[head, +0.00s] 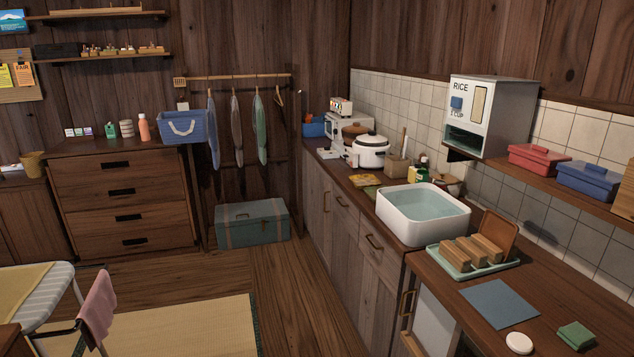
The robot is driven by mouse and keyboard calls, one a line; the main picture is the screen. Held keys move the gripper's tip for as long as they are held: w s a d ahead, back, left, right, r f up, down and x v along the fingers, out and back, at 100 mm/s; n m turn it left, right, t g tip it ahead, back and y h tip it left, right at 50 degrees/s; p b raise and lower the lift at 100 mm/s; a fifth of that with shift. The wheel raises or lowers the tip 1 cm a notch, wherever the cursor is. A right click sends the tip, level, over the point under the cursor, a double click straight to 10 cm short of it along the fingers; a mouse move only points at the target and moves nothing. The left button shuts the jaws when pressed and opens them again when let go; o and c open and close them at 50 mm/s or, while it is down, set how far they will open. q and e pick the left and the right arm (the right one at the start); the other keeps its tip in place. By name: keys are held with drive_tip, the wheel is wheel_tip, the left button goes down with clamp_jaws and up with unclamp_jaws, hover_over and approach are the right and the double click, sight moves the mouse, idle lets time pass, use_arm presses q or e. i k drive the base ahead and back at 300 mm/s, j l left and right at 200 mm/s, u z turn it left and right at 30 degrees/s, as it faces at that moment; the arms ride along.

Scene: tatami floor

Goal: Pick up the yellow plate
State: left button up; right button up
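I see no clear yellow plate. A small flat yellow-orange item (364,181) lies on the counter, in front of the white rice cooker (370,151); it is too small to tell whether it is a plate. A flat green item (372,191) lies just in front of it. Neither of my grippers is in view.
A white basin of water (423,232) stands on the counter, with a green tray (474,265) holding wooden pieces to its right. The wooden floor (275,275) before the cabinets is clear.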

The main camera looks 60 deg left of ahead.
sight(359, 181)
drive_tip(key=u, duration=1.65)
